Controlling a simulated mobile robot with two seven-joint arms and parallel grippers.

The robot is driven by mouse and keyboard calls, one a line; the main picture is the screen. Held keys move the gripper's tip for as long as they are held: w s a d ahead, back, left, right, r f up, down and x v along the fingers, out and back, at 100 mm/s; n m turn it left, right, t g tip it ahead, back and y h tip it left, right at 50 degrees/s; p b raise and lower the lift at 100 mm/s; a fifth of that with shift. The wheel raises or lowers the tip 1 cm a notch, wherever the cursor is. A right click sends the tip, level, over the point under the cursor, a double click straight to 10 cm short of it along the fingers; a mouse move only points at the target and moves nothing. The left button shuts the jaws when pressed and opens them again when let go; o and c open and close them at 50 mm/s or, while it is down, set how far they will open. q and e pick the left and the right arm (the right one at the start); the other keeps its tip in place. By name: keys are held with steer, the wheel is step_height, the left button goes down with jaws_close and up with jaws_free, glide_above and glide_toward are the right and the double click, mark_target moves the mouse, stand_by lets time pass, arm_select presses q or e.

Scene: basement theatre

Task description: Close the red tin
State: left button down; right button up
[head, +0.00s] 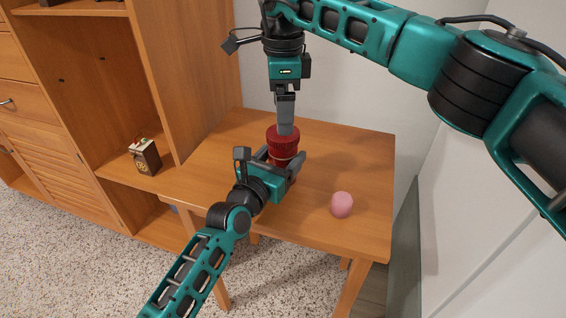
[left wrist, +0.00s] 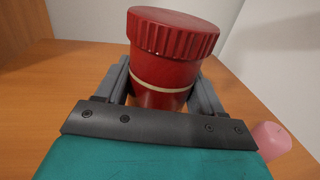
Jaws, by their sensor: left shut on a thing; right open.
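The red tin (head: 283,157) stands on the wooden table with its ribbed red lid (head: 283,137) on top. In the left wrist view the tin's body (left wrist: 161,80) stands between the fingers, and the lid (left wrist: 172,34) sits on it, looking slightly tilted. A pale band runs around the body just below the lid. My left gripper (head: 281,166) is shut on the tin's body from the front. My right gripper (head: 285,128) points straight down at the lid from above, its fingertips at the lid's top. Its jaws are open, though they overlap in this view.
A pink rounded object (head: 342,204) stands on the table (head: 370,160) to the right of the tin; it also shows in the left wrist view (left wrist: 270,140). A wooden shelf unit with a small dark carton (head: 145,157) is at the left. White walls stand behind and right.

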steer(key=shift+f, duration=2.4)
steer(key=c, duration=1.1)
steer(key=m, duration=1.1)
steer(key=shift+m, duration=0.4)
steer(key=o, duration=1.3)
steer(key=shift+c, duration=0.2)
steer(key=shift+r, duration=0.1)
